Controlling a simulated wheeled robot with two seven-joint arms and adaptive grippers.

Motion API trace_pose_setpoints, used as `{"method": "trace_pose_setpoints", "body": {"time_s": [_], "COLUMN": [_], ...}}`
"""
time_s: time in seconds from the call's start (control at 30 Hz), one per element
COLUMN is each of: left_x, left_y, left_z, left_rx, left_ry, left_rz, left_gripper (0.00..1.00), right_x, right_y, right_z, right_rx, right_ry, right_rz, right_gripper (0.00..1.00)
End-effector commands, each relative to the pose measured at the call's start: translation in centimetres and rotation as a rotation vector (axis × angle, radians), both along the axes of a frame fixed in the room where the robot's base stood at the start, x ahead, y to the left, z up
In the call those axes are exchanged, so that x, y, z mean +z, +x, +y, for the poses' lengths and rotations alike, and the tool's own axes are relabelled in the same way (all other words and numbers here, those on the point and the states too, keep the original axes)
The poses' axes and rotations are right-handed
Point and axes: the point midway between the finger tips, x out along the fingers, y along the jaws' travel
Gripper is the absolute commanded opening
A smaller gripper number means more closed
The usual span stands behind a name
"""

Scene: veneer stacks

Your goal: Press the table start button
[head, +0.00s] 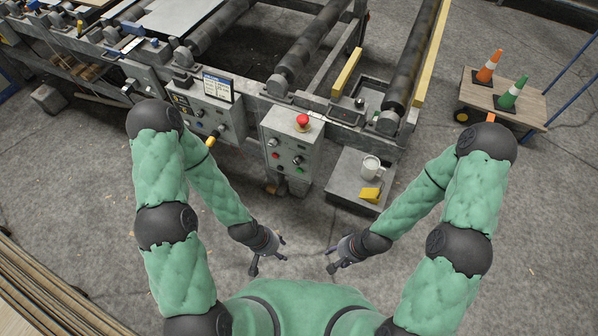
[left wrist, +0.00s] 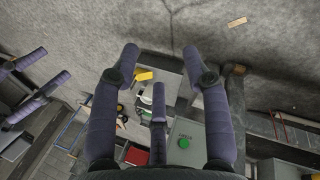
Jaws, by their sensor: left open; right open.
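A grey control box (head: 291,143) stands at the front of the machine table, with a red mushroom button (head: 303,119) on top and several small buttons and knobs on its front. In the left wrist view a green button (left wrist: 183,142) sits on a grey-green panel (left wrist: 190,160), under a label too small to read. I cannot tell which button is the table start. My left gripper (head: 267,256) is open and empty, in front of and below the control box, apart from it. My right gripper (head: 331,259) is open and empty to its right; its fingers also show in the left wrist view (left wrist: 35,80).
A second panel (head: 208,112) with a sign is left of the control box. A small stand (head: 343,188) on the right holds a white mug (head: 371,168) and a yellow item (head: 370,195). A cart (head: 500,103) with two cones is at the right. Floor around my grippers is clear.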

Motion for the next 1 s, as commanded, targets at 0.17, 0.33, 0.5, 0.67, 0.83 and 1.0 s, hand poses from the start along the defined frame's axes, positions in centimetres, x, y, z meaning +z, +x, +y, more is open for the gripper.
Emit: {"method": "trace_pose_setpoints", "body": {"time_s": [0.17,0.33,0.5,0.67,0.83,1.0], "left_x": [0.00,0.00,0.00,0.00,0.00,0.00], "left_y": [-0.01,0.00,0.00,0.00,0.00,0.00], "left_z": [0.00,0.00,0.00,0.00,0.00,0.00], "left_rx": [0.000,0.000,0.000,0.000,0.000,0.000], "left_ry": [0.000,0.000,0.000,0.000,0.000,0.000], "left_rz": [0.000,0.000,0.000,0.000,0.000,0.000], "left_gripper": [0.16,0.00,0.00,0.00,0.00,0.00], "right_x": [0.00,0.00,0.00,0.00,0.00,0.00], "right_y": [-0.01,0.00,0.00,0.00,0.00,0.00], "right_z": [0.00,0.00,0.00,0.00,0.00,0.00], "right_rx": [0.000,0.000,0.000,0.000,0.000,0.000], "right_ry": [0.000,0.000,0.000,0.000,0.000,0.000], "right_rz": [0.000,0.000,0.000,0.000,0.000,0.000], "right_gripper": [0.47,0.47,0.47,0.47,0.47,0.47]}}
